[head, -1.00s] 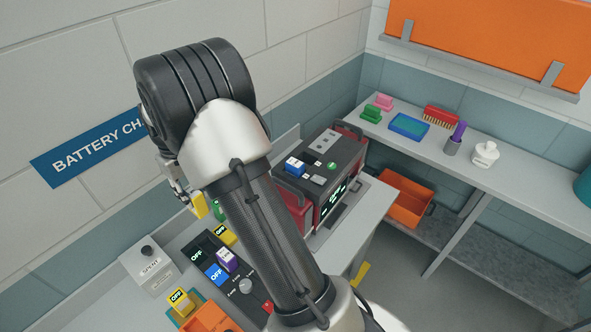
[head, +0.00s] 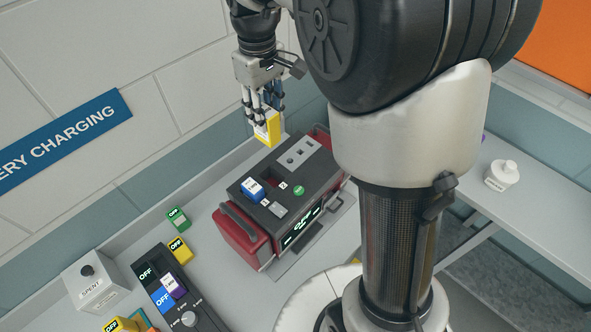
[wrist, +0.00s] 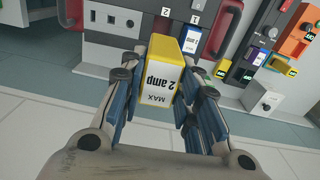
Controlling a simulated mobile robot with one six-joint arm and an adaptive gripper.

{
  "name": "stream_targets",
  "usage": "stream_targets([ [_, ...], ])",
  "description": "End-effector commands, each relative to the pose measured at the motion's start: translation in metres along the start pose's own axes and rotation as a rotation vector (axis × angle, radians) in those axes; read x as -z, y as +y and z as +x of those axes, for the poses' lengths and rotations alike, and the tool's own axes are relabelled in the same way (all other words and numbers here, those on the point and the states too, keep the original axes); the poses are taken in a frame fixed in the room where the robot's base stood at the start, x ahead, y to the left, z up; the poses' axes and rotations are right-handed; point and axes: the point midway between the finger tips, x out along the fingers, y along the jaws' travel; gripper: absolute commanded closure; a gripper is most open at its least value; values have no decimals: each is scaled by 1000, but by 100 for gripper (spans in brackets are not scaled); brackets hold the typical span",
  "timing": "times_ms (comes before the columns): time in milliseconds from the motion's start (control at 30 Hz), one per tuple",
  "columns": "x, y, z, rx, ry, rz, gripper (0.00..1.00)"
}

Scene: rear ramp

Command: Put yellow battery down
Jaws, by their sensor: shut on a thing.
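My gripper (head: 263,112) is shut on the yellow battery (head: 267,130) and holds it in the air above the far end of the dark red-and-black charger unit (head: 233,236). In the wrist view the yellow battery (wrist: 166,72) sits between the blue-padded fingers and shows a white label reading "MAX 2 amp". The charger unit has a blue battery (head: 254,190) seated in its top, a slot marked 2 beside it, a green button (head: 299,190) and a lit front display.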

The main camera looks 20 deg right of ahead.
Motion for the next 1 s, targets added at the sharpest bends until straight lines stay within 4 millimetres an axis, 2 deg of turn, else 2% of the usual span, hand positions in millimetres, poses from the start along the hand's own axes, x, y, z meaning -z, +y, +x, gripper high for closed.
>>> stream_targets([
  [133,-2,-2,28,3,-6,-4,100],
  [500,-1,-1,125,2,-5,-2,100],
  [633,-1,-1,146,1,-3,-2,100],
  [867,0,0,161,0,-1,-2,100],
  [1000,-1,-1,182,2,-4,-2,100],
])
